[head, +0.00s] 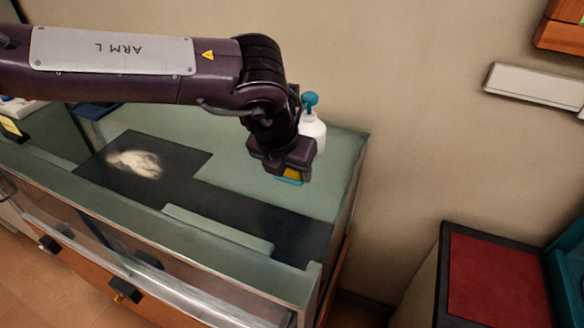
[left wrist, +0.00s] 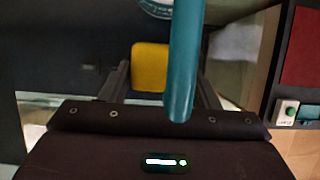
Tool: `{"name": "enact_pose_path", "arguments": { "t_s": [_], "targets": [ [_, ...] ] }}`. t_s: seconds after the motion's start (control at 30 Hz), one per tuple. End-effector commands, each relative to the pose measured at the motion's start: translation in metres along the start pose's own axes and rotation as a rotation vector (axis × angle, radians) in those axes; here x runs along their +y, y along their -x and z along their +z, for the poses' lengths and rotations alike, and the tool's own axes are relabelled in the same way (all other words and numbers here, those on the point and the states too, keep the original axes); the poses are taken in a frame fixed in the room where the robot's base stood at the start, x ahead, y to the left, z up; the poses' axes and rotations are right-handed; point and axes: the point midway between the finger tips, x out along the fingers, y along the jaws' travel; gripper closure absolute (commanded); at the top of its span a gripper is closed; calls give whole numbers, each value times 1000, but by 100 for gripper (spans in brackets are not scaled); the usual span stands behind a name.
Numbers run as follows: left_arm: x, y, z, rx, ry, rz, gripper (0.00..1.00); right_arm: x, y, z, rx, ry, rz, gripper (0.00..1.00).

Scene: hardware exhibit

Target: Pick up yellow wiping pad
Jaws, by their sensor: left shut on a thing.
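The yellow wiping pad (head: 292,173) shows under my left gripper (head: 288,168), above the right part of the display case. A teal edge shows along the pad's underside. In the left wrist view the yellow pad (left wrist: 149,67) sits between the two fingers, and my left gripper is shut on it. A teal bar (left wrist: 182,60) crosses close in front of that camera and hides part of the pad and of the gap. I cannot tell whether the pad touches the surface below. My right gripper is not in view.
A white spray bottle (head: 313,130) with a teal head stands right behind my left gripper. A pale smear (head: 134,163) lies on a dark panel (head: 185,158) of the case (head: 345,150). A red-topped stand (head: 495,283) is at lower right. The wall is close behind.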

Motion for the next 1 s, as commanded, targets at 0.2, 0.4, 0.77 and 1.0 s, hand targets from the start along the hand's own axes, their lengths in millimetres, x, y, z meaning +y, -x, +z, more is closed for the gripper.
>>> {"name": "enact_pose_path", "arguments": {
  "t_s": [0.2, 0.4, 0.77, 1.0],
  "targets": [
    [0, 0, 0, 0, 0, 0, 66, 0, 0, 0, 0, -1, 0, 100],
    [0, 5, 2, -2, 0, -1, 66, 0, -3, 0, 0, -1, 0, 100],
    [0, 38, -7, 0, -1, -4, 66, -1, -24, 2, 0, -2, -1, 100],
    [0, 62, -69, -4, -3, -3, 66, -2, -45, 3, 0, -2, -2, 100]
  ]
}}
